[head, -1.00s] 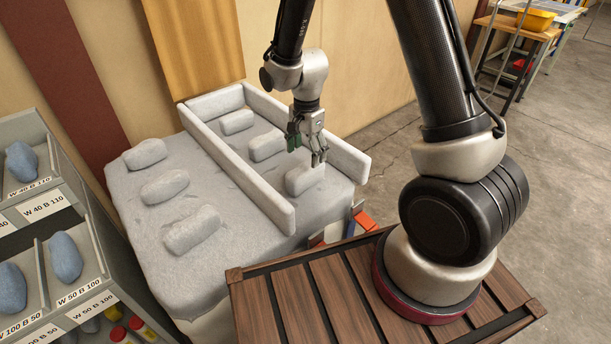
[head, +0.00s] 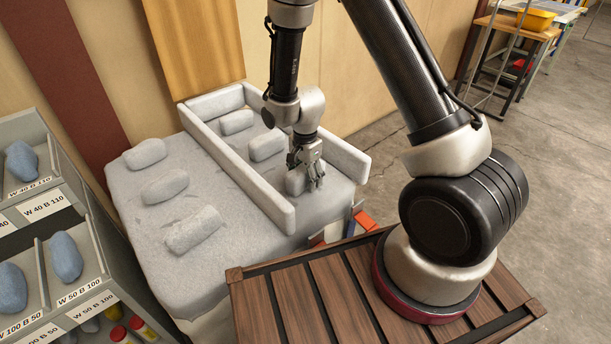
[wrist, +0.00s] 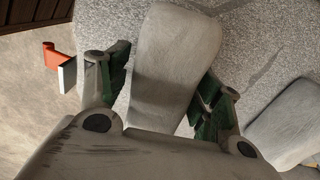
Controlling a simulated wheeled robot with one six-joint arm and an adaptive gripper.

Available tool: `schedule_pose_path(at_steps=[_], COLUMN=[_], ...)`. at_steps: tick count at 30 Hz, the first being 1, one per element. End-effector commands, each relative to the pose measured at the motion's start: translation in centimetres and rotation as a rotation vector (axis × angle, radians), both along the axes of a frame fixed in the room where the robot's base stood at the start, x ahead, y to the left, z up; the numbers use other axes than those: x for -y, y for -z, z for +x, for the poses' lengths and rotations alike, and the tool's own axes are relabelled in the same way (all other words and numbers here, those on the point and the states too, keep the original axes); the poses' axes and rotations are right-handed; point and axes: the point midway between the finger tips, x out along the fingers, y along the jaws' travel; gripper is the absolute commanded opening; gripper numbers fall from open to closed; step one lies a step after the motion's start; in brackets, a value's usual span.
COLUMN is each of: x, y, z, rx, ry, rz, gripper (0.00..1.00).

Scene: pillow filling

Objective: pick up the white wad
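A white wad (head: 296,183), greyish and rounded like a small bolster, lies in the walled strip of the padded table, at its near end. My gripper (head: 308,178) is down at this wad, pointing downward and partly covering it. In the wrist view the wad (wrist: 176,60) lies between the two green-padded fingers of my gripper (wrist: 165,85), one on each side. The fingers are apart, with a narrow gap visible beside the wad. Its near end is hidden behind the gripper body.
Two similar wads, a middle one (head: 266,146) and a far one (head: 236,122), lie in the same strip. Low padded walls (head: 245,185) flank it. Several more wads lie left on the table (head: 140,225). A shelf (head: 75,270) with blue wads stands at left.

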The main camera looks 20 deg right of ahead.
Motion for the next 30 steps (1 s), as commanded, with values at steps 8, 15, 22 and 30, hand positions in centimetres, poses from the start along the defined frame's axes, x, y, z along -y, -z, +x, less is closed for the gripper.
schedule_pose_path(at_steps=[8, 15, 22, 30], x=[0.0, 0.0, 0.0, 0.0], y=[0.0, -0.3, -3.3, -8.7], z=[0.0, 0.0, 0.1, 0.1], rx=[0.000, 0.001, 0.005, 0.004], ry=[0.000, 0.000, 0.000, 0.000], rz=[0.000, 0.000, 0.001, 0.002], gripper=[0.21, 0.20, 0.20, 0.20])
